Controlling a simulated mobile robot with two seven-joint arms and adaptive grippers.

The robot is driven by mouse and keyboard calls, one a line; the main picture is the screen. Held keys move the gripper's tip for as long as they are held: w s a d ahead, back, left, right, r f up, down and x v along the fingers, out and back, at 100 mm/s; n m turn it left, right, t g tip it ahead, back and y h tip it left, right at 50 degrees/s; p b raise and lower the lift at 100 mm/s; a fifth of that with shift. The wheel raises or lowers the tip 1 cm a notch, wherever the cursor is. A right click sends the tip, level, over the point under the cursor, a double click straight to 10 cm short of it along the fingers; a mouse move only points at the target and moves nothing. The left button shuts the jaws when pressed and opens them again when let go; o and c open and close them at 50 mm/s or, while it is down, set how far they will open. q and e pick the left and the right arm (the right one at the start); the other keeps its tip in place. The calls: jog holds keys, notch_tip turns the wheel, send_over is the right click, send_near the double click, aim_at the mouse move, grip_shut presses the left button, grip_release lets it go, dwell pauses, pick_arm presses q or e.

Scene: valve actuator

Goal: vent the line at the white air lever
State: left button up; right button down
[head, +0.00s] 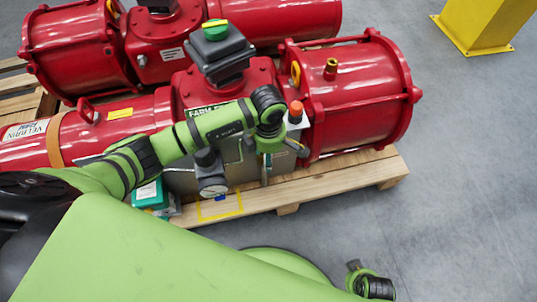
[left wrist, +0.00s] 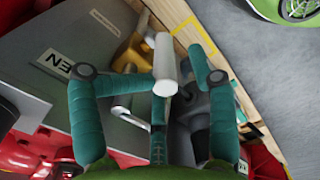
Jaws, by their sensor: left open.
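The white air lever (left wrist: 164,66) shows in the left wrist view as a short white cylinder, end toward the camera. My left gripper (left wrist: 174,82) is open, its teal fingers spread to either side of the lever near their tips. I cannot tell whether a finger touches it. In the head view, my left arm reaches over the front of the red actuator (head: 355,95). Its wrist hides most of the gripper, and I cannot make out the lever there.
A dial gauge (head: 212,183) and a green box (head: 148,195) sit left of my wrist. An orange-capped fitting (head: 296,110) stands close right of it. The wooden pallet (head: 340,180) lies below. Grey floor is clear at right, before a yellow post (head: 485,25).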

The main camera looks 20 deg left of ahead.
pick_arm(q)
jog(key=shift+o, duration=0.2)
jog(key=shift+s+a+f, duration=0.1)
jog(key=shift+s+f, duration=0.15)
jog(key=shift+s, duration=0.2)
jog(key=c, duration=0.7)
grip_shut()
jog(key=shift+w+f, duration=0.1)
jog(key=o, duration=0.5)
grip_release()
jog(key=shift+o, duration=0.8)
jog(key=shift+a, duration=0.2)
jog(key=shift+d, duration=0.1)
